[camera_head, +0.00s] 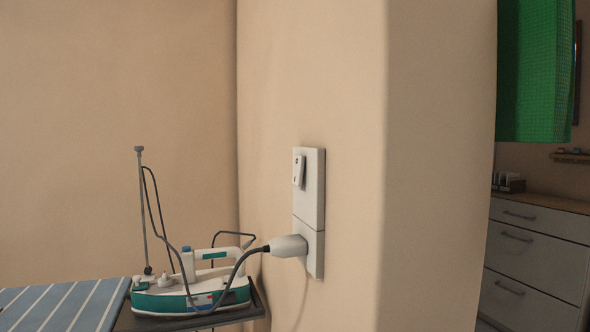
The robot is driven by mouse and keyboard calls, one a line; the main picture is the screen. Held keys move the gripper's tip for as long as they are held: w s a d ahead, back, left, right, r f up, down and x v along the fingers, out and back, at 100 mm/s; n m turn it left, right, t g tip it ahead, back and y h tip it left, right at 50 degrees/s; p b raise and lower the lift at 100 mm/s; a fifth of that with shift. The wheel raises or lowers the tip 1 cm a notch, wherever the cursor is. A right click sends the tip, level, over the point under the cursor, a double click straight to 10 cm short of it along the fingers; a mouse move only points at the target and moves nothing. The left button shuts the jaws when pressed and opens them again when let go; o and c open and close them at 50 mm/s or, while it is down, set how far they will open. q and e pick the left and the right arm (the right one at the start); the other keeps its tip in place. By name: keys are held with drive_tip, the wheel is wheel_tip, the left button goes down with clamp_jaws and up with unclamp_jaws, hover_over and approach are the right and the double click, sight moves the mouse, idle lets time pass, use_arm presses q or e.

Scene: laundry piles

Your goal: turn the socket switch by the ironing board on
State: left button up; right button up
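A white socket switch (299,171) sits on the upper half of a white wall plate (314,190) on the beige wall. The small rocker stands out from the plate at a tilt; I cannot tell for sure whether it is on or off. A white plug (289,246) with a dark cord is in the lower half of the plate. The ironing board (65,304), with a blue striped cover, is at the lower left. Neither of my grippers shows in the head view.
A white and teal iron (190,293) rests on the dark stand at the board's end, beside a thin cord-holder rod (143,210). The wall corner juts out right of the plate. Beyond it are a green cloth (535,70) and white drawers (530,260). The space before the switch looks clear.

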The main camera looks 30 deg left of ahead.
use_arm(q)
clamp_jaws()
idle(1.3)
